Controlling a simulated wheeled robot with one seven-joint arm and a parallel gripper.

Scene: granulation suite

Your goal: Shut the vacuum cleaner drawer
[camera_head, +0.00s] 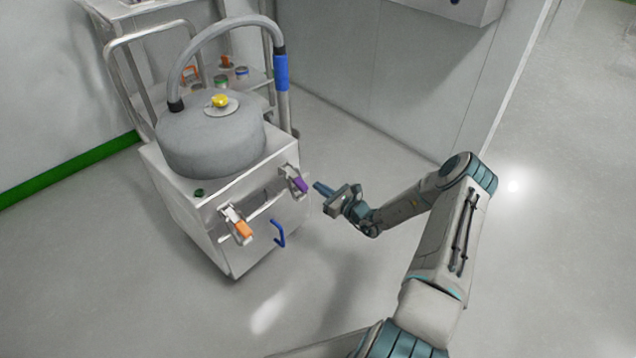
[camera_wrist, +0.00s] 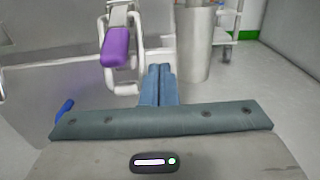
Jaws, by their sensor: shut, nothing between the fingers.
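The vacuum cleaner (camera_head: 210,140) is a grey drum on a boxy metal base at left in the head view. Its drawer front (camera_head: 258,238) carries a blue handle (camera_head: 280,234); whether the drawer stands out is hard to tell. An orange-tipped latch (camera_head: 242,229) and a purple-tipped latch (camera_head: 300,184) sit along the front's upper edge. My gripper (camera_head: 322,189) is shut and empty, just right of the purple latch. In the wrist view its closed fingers (camera_wrist: 158,84) point past the purple latch (camera_wrist: 116,46), below and right of it. The blue handle (camera_wrist: 64,108) shows partly at lower left.
A grey hose (camera_head: 225,28) arches over the drum. A metal trolley (camera_head: 125,45) with small items stands behind the cleaner. A wall panel (camera_head: 390,85) is at the back. The floor (camera_head: 350,290) in front and to the right is clear.

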